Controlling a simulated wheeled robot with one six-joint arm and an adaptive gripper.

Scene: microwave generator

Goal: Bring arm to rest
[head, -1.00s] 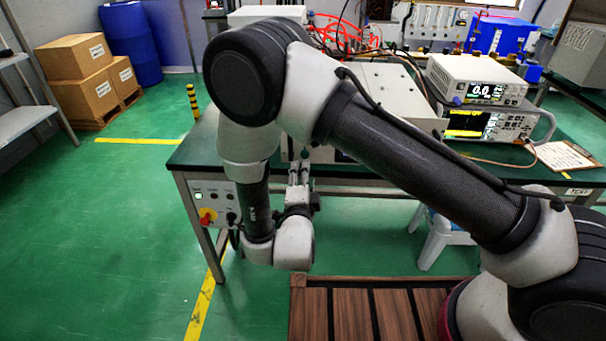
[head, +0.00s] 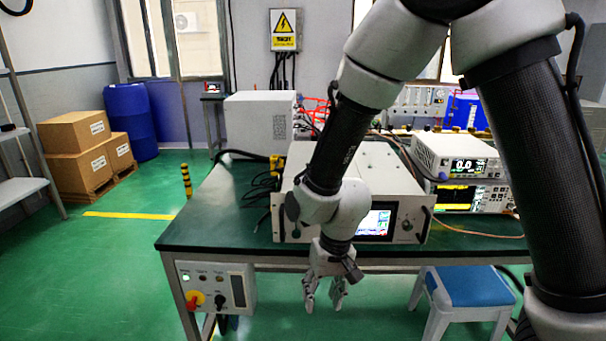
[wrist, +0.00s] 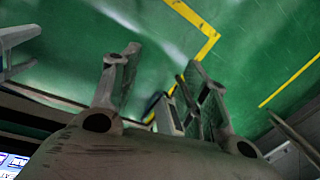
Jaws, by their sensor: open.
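My gripper (head: 323,292) hangs at the end of my arm in the head view, fingers pointing down, in front of the workbench's near edge. Its two fingers are apart with nothing between them. In the wrist view my gripper (wrist: 160,85) is also open and empty, with green floor beyond the fingers. My arm rises high and bends down in front of a white generator unit (head: 408,222) with a lit screen, hiding part of it.
The green workbench (head: 200,235) carries a white box (head: 258,122) and stacked instruments (head: 457,163). A control panel (head: 215,288) with a red knob hangs under its front left. A blue-topped stool (head: 470,287) stands at right. Floor (head: 100,270) at left is clear.

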